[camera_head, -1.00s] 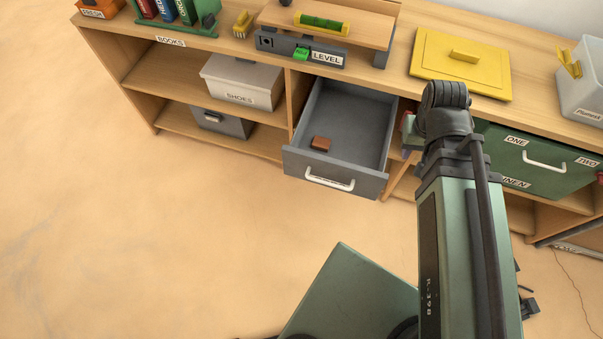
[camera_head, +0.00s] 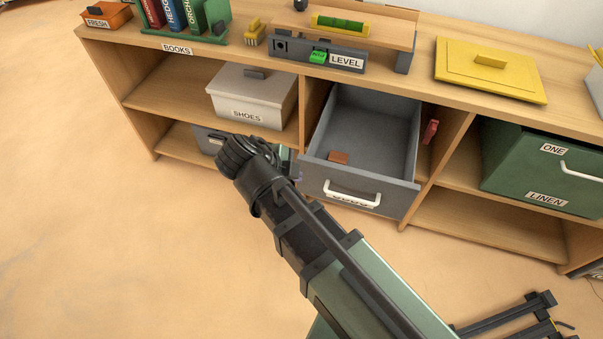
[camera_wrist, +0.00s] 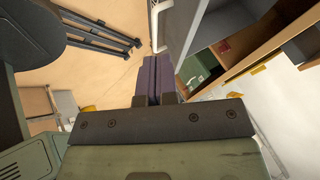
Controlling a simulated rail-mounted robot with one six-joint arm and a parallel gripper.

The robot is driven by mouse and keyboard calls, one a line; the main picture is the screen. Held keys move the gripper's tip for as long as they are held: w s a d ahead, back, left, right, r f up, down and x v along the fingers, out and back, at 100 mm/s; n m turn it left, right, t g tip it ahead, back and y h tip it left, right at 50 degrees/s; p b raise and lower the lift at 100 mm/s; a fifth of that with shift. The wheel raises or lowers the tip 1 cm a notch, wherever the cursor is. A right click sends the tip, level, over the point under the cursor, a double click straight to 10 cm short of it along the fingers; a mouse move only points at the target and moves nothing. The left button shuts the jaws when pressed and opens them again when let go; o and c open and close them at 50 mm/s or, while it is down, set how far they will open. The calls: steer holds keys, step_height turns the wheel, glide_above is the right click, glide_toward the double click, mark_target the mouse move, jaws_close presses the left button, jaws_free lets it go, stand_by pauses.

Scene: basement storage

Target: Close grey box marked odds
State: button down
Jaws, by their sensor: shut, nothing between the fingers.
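The grey box (camera_head: 404,200) is a drawer-like box in the middle bay, pulled out well past the shelf front. A brown block (camera_head: 339,157) lies inside. Its front has a white handle, with a label behind it that I cannot read. In the wrist view the box's side (camera_wrist: 205,28) and front handle (camera_wrist: 153,22) show at the top. My gripper (camera_wrist: 157,60) has purple fingers pressed together and empty, just short of the box's front in that view. Contact cannot be made out. In the head view my wrist mostly hides the gripper, left of the box front.
A SHOES box (camera_head: 250,98) and a smaller dark grey box (camera_head: 207,142) stand in the left bay. A green LINEN box (camera_head: 530,165) is on the right. A red object (camera_head: 430,131) sits beside the grey box. Floor in front is open.

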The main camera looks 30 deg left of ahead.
mark_target(323, 173)
steer(key=w+f+b, duration=0.2)
steer(key=w+d+f+b, duration=0.1)
steer(key=w+f+b, duration=0.1)
steer(key=w, duration=0.1)
steer(key=w+d+f+b, duration=0.1)
steer(key=w+f+b, duration=0.1)
steer(key=f, duration=0.1)
steer(key=shift+w, duration=0.25)
steer(key=shift+w+a, duration=0.1)
steer(key=shift+w, duration=0.4)
steer(key=shift+w, duration=0.1)
